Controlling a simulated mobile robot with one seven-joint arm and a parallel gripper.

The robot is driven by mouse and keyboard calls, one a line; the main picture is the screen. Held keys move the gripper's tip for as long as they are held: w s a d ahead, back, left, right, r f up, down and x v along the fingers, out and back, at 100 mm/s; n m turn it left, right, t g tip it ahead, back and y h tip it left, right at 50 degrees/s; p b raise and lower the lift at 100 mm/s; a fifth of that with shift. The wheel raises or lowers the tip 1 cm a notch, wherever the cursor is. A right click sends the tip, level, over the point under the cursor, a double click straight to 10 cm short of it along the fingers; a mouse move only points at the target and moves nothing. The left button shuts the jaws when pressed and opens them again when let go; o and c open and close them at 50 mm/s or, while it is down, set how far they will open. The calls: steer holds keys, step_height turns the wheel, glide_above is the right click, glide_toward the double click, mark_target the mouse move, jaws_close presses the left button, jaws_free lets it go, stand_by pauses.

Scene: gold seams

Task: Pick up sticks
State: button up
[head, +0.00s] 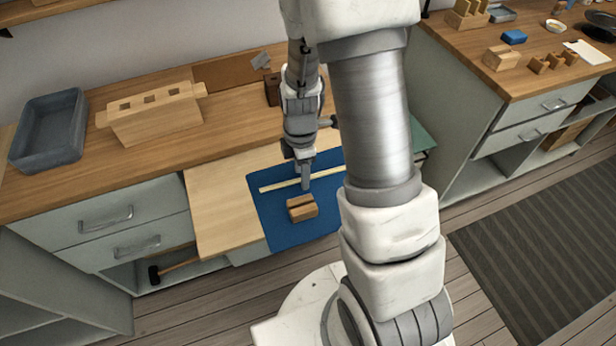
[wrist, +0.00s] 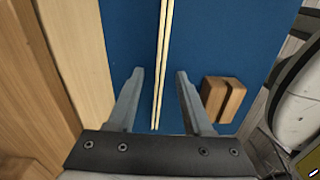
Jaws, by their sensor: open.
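Two thin pale sticks (wrist: 162,62) lie side by side, close together, on a blue mat (head: 268,218). In the head view the sticks (head: 278,186) look like one pale strip across the mat, partly hidden by my gripper. My gripper (head: 305,186) is above the mat. In the wrist view my gripper (wrist: 158,76) is open, with one finger on each side of the sticks and apart from them. I cannot tell its exact height above the mat. A small wooden block with a dark groove (head: 302,207) sits on the mat, right of my right finger in the wrist view (wrist: 222,98).
A pale board (head: 215,205) lies left of the mat. A slotted wooden box (head: 152,115) and a grey bin (head: 48,128) stand on the counter at left. Wooden blocks (head: 502,58) stand on the right counter. The mat is bare around the sticks, apart from the grooved block.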

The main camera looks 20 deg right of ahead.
jaws_close()
steer(key=shift+r, duration=0.15)
stand_by(0.4)
steer(key=shift+r, duration=0.65)
step_height(320, 180, up, 3)
steer(key=shift+r+p, duration=0.1)
steer(key=shift+p, duration=0.35)
steer(key=s+d+r, duration=0.5)
steer(key=d+r, duration=0.1)
steer(key=d, duration=0.4)
steer(key=shift+s, duration=0.3)
